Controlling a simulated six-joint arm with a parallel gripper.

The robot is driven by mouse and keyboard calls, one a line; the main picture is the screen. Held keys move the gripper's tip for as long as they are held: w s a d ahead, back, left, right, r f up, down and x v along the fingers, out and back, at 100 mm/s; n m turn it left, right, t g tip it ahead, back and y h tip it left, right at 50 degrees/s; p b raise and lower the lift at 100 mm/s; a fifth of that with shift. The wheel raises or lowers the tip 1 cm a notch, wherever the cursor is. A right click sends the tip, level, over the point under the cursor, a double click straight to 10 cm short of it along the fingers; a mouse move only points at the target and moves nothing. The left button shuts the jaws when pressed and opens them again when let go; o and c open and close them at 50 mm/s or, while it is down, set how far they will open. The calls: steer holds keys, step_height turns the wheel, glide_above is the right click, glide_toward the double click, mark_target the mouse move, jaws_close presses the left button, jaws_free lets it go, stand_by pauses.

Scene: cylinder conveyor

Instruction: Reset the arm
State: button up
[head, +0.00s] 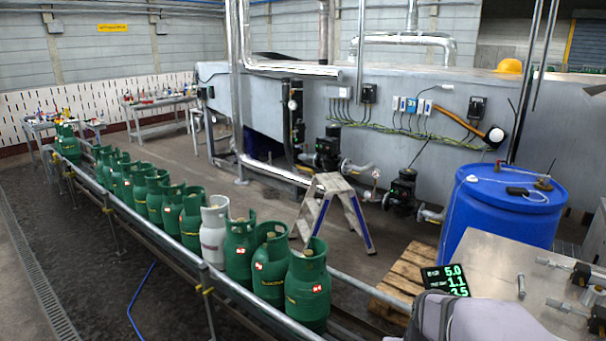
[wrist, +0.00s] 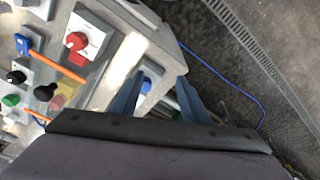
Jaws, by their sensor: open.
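My gripper (wrist: 159,82) shows in the wrist view as two blue-grey fingers, spread apart with nothing between them. It hangs above the edge of a metal panel, with a blue switch (wrist: 147,84) seen between the fingers. In the head view part of my grey arm (head: 485,320) shows at the bottom right, beside the metal table; the fingers cannot be made out there.
A red rotary switch (wrist: 76,41) and several knobs sit on the panel. Green cylinders (head: 307,285) and one white cylinder (head: 213,235) line the conveyor. A blue drum (head: 500,215), a step stool (head: 330,205) and a display (head: 447,282) stand near. Floor beyond the panel is mostly clear.

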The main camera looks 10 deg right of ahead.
steer(key=s+a+f+n+g+b, duration=0.1)
steer(key=s+a+f+n, duration=0.2)
steer(key=s+a, duration=0.6)
step_height(320, 180, down, 2)
steer(key=shift+a, duration=0.95)
steer(key=shift+c, duration=0.5)
jaws_close()
